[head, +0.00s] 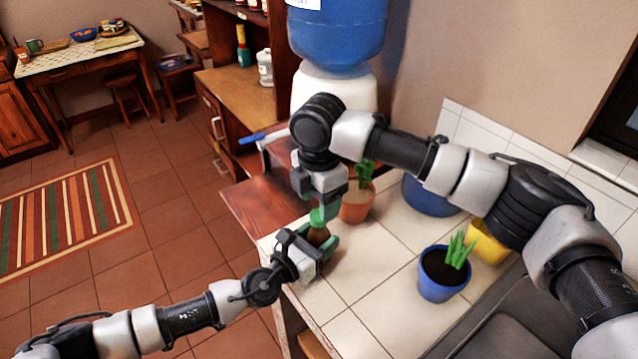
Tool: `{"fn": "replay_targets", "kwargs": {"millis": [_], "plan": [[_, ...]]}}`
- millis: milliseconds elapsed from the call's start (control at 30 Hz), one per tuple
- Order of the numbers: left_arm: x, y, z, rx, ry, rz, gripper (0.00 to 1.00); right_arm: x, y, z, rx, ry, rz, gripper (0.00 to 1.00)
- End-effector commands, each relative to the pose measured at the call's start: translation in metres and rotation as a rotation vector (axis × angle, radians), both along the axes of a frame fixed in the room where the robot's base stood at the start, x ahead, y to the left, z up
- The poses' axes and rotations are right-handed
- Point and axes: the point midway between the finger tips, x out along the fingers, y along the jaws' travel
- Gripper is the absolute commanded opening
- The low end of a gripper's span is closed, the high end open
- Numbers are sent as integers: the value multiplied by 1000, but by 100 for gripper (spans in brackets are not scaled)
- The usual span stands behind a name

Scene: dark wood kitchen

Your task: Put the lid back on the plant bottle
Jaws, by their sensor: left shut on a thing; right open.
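The plant bottle (318,234) is a small brownish bottle near the left edge of the tiled counter. My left gripper (316,244) is shut on it from the lower left, and its fingers hide much of the bottle. A bright green piece that looks like the lid (317,216) shows at the top of the bottle. I cannot tell whether it is seated or only close above it. My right gripper (322,203) is open and points down, directly over the bottle, with its fingers around or just above the green piece.
A terracotta pot with a plant (357,205) stands close behind the grippers. A blue pot (438,290), a yellow pot (487,243) and a larger blue pot (430,198) stand to the right. Bare tiles (365,275) lie in front. A blue water dispenser (338,38) stands behind.

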Motion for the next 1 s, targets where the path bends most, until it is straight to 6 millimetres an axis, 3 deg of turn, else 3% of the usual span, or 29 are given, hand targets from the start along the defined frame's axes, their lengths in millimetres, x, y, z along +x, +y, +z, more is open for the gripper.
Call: {"fn": "replay_targets", "kwargs": {"millis": [233, 633, 933, 1000], "plan": [[0, 0, 0, 0, 0, 0, 0, 0, 0, -31, -1, 2, -1, 59], [0, 0, 0, 0, 0, 0, 0, 0, 0, -37, 1, -1, -1, 59], [0, 0, 0, 0, 0, 0, 0, 0, 0, -37, 1, -1, -1, 13], [0, 0, 0, 0, 0, 0, 0, 0, 0, -37, 1, 1, -4, 9]]}}
